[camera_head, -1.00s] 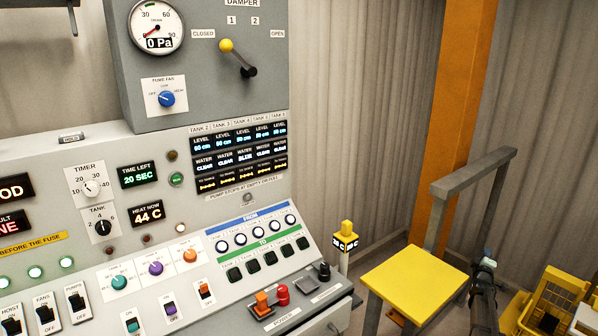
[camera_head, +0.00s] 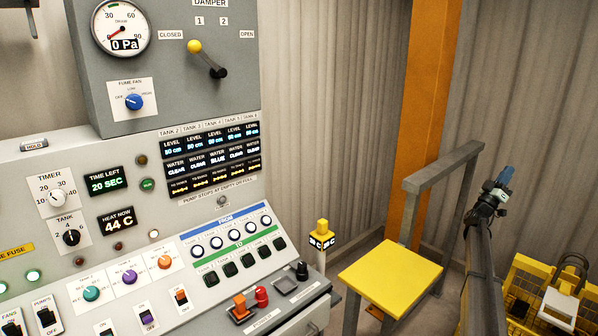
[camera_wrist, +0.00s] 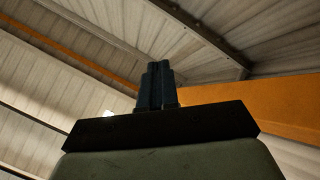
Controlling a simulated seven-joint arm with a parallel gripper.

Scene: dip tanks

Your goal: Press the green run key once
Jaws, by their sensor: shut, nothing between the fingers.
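A small round green key (camera_head: 148,184) sits on the sloped grey control panel, right of the green TIME LEFT display (camera_head: 107,182). It has tiny lettering that I cannot read surely, and I take it for the run key. My gripper (camera_head: 506,175) is far to the right of the panel, raised beside the orange post and pointing up. It touches nothing. In the wrist view its dark fingers (camera_wrist: 160,84) are together with nothing between them, aimed at the roof. The key does not show in the wrist view.
A yellow-topped stool (camera_head: 390,279) with a grey rail stands between the panel and my arm. A small yellow-topped post (camera_head: 321,237) stands by the panel's right end. Yellow baskets (camera_head: 540,300) are at lower right.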

